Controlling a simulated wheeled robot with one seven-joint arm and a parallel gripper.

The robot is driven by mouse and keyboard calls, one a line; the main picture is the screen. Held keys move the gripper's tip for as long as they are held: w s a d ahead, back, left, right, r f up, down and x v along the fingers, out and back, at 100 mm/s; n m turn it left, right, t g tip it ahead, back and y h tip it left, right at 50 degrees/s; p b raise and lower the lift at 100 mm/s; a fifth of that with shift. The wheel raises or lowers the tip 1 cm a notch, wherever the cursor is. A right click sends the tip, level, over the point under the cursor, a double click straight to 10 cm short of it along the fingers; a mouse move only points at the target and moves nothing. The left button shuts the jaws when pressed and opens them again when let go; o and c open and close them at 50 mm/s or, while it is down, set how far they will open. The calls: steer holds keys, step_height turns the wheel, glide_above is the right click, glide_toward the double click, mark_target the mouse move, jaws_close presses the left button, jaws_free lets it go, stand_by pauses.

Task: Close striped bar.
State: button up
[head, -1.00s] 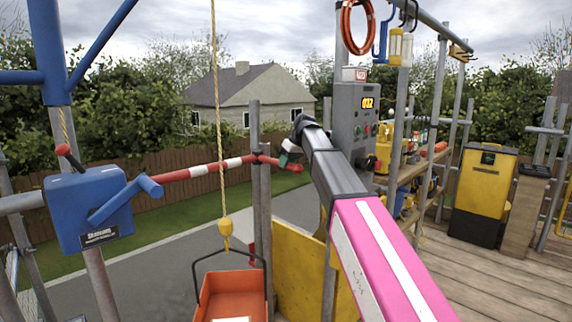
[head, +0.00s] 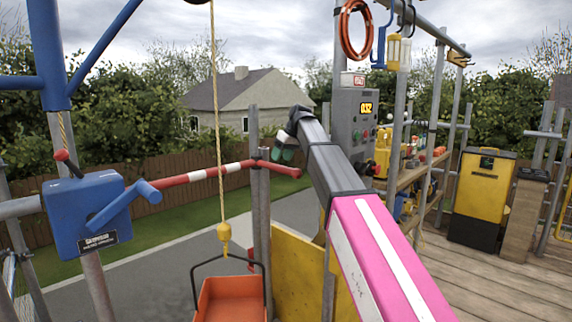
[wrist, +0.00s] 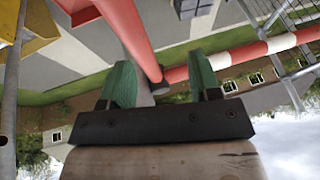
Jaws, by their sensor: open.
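The striped red-and-white bar (head: 205,172) runs across the opening from near the blue winch box to the grey upright post (head: 265,205). A plain red arm (head: 284,170) reaches right from that post. My gripper (head: 283,154) is open and empty, with green fingers pointing down just above the red arm, apart from it as far as I can tell. In the wrist view, my gripper (wrist: 162,78) has its fingers spread. The red arm (wrist: 130,38) and the striped bar (wrist: 235,60) meet beyond them, near a grey post.
The blue winch box (head: 90,215) with its crank stands at left. A yellow panel (head: 290,265) and grey control box (head: 352,125) stand nearby. Plank decking is clear at right.

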steer(key=s+a+r, duration=0.5)
steer(key=s+a, duration=0.1)
steer(key=s, duration=0.1)
steer(key=shift+r, duration=0.3)
steer(key=shift+s, duration=0.1)
